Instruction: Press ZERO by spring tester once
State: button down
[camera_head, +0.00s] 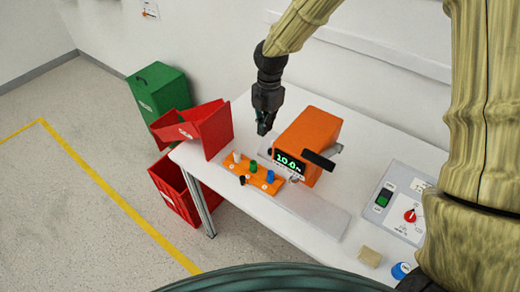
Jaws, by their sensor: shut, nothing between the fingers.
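The spring tester (313,135) is an orange box on the white table, with a dark display (289,162) lit in green that seems to read 10.0 and a dark lever on its right. An orange button panel (262,184) lies in front of it, with white, green, blue and black knobs or buttons. Their labels are too small to read, so I cannot tell which is ZERO. My gripper (263,130) is shut and empty, pointing down behind and left of the tester, above the table and apart from the button panel.
A red bin (209,129) stands at the table's left edge, close to my gripper. Green (157,90) and red (172,190) bins stand on the floor beyond. A grey switch panel with a red rotary knob (410,215), a tan block (369,257) and a blue cap (400,270) are at the right.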

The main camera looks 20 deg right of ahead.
jog(key=shift+d, duration=0.1)
jog(key=f+p, duration=0.1)
jog(key=f, duration=0.2)
jog(key=f+p, duration=0.1)
jog(key=f, duration=0.2)
jog(key=f+p, duration=0.1)
jog(key=f, duration=0.2)
jog(key=shift+s+a+f, duration=0.15)
jog(key=shift+s+a, duration=0.1)
jog(key=shift+a, duration=0.15)
jog(key=shift+w+d+f+p, duration=0.25)
jog(key=shift+d+f+p, duration=0.05)
jog(key=shift+f, duration=0.25)
jog(key=shift+w+d+f+p, duration=0.2)
jog(key=shift+d+f+p, duration=0.05)
jog(key=shift+f, duration=0.3)
jog(key=shift+w+d+f+p, duration=0.35)
jog(key=shift+d+f, duration=0.05)
jog(key=shift+f, duration=0.3)
